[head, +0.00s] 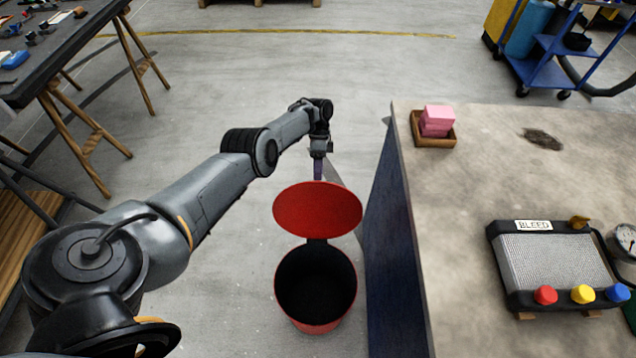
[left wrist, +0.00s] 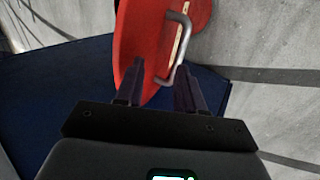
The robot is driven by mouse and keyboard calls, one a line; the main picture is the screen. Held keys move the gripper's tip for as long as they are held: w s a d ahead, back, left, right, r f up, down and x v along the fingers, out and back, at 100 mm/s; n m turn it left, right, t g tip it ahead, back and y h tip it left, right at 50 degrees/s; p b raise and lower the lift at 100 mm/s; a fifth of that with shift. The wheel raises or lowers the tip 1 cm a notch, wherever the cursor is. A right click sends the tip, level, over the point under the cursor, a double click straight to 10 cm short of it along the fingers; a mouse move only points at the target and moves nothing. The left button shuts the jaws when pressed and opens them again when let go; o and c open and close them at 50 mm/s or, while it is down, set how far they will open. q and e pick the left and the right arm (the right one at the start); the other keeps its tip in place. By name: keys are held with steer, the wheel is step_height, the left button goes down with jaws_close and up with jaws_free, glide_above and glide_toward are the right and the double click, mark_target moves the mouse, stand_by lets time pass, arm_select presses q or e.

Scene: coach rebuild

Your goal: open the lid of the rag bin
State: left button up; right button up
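The red rag bin (head: 312,322) stands on the floor left of the workbench, its dark inside showing in the head view. Its round red lid (head: 318,208) stands raised at the bin's far side. The lid also shows in the left wrist view (left wrist: 136,40) with its metal handle (left wrist: 184,38). My left gripper (head: 319,172) is behind the lid, its fingertips partly hidden by it. In the left wrist view my left gripper (left wrist: 158,76) has its fingers apart, with the lid's edge and handle end before the gap. My right gripper is not in view.
The workbench (head: 455,220) right of the bin carries a wooden tray (head: 433,141) with pink blocks and a device marked BLEED (head: 550,262). A dark table (head: 60,55) stands at upper left, a blue trolley (head: 548,70) at upper right. The floor behind the bin is clear.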

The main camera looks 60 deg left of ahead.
arm_select(q)
steer(key=shift+b+v, duration=0.65)
steer(key=shift+v, duration=1.6)
